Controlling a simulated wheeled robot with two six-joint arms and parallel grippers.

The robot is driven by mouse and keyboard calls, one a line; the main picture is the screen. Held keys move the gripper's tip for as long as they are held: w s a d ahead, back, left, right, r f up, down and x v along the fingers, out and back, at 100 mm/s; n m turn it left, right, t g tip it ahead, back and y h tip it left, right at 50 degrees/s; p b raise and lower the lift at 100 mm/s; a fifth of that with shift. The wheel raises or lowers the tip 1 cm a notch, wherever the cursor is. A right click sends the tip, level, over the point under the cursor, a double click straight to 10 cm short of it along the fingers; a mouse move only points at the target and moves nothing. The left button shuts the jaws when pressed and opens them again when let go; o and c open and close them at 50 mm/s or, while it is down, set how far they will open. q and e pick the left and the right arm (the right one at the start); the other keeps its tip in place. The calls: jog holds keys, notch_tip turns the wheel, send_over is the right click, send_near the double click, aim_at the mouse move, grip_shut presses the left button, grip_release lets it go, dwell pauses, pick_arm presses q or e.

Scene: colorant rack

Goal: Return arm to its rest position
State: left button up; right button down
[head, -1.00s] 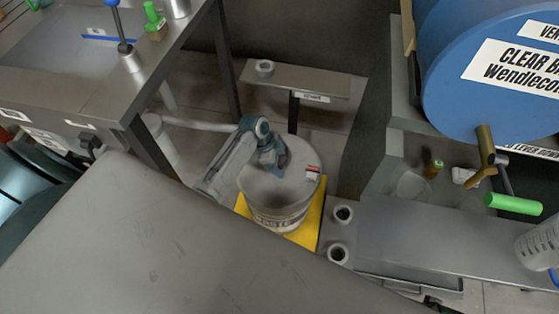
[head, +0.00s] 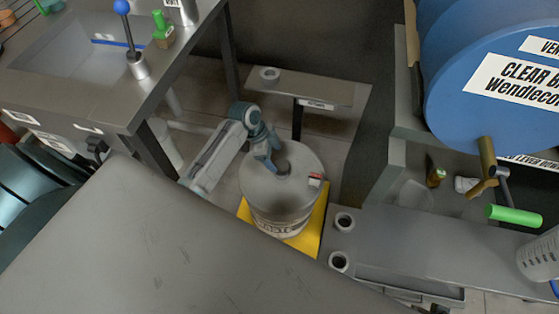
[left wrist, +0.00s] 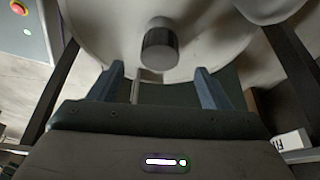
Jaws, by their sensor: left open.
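My left arm reaches in from the left, and my left gripper (head: 266,163) is over the left part of a grey waste drum's lid (head: 300,185). The drum stands on a yellow base (head: 309,236). In the left wrist view the gripper (left wrist: 159,88) has its two fingers spread, with nothing between them. A short dark cylindrical cap or opening (left wrist: 160,46) on the pale lid lies beyond the fingertips, apart from them. My right gripper is not in view.
A bench with a sink (head: 75,60) is at upper left. A low shelf (head: 325,92) stands behind the drum. A large blue drum (head: 455,95) and a grey counter (head: 430,240) are at right. A large grey surface (head: 150,240) fills the lower left.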

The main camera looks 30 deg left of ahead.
pick_arm(q)
jog(key=shift+v, duration=1.3)
